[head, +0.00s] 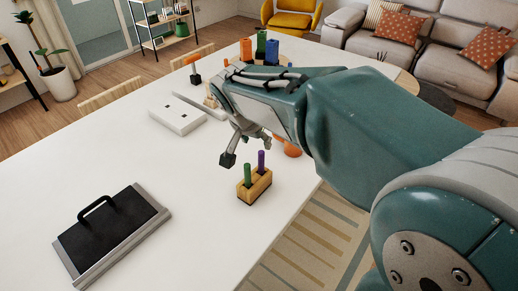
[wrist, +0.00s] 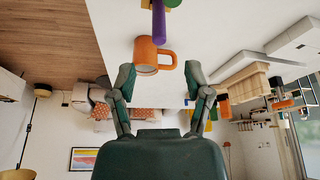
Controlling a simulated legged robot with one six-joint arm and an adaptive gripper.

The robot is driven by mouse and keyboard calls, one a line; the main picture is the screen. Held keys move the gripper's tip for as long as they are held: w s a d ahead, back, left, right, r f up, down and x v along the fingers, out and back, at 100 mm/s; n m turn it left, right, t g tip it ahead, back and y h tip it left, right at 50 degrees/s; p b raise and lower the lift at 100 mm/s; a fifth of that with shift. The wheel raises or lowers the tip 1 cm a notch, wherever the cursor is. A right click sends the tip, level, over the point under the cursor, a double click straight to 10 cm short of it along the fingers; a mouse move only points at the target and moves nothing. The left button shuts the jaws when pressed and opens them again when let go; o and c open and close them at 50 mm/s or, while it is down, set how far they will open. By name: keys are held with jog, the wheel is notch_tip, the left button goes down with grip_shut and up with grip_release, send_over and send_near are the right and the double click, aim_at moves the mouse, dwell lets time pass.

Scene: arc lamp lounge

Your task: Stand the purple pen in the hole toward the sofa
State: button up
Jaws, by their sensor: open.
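The purple pen (head: 261,162) stands upright in the wooden block (head: 256,190) near the table's right edge, in the hole on the sofa side. A green pen (head: 247,174) stands in the block's other end, to the left. My gripper (head: 246,148) is open and empty, just beyond the block and apart from the purple pen. In the wrist view, the purple pen (wrist: 158,24) shows at the top, beyond the open fingers (wrist: 160,80), and the green pen (wrist: 173,3) is cut by the frame edge. The pens' lower ends inside the block are hidden.
An orange mug (wrist: 152,56) stands near the block, mostly hidden by my arm in the head view. A white box (head: 177,118) and colored cylinders (head: 260,45) are farther back. The sofa (head: 385,50) is at upper right.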

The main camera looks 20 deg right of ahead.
jog(key=v, duration=0.4)
jog(key=shift+s+a+r, duration=0.1)
jog(key=shift+r, duration=0.1)
jog(key=s+d+f+n+t+y, duration=0.2)
jog(key=s+n, duration=0.5)
jog(key=s, duration=1)
jog(key=shift+d+f+n+y, duration=0.4)
jog(key=shift+d+f, duration=0.15)
jog(key=shift+f, duration=0.15)
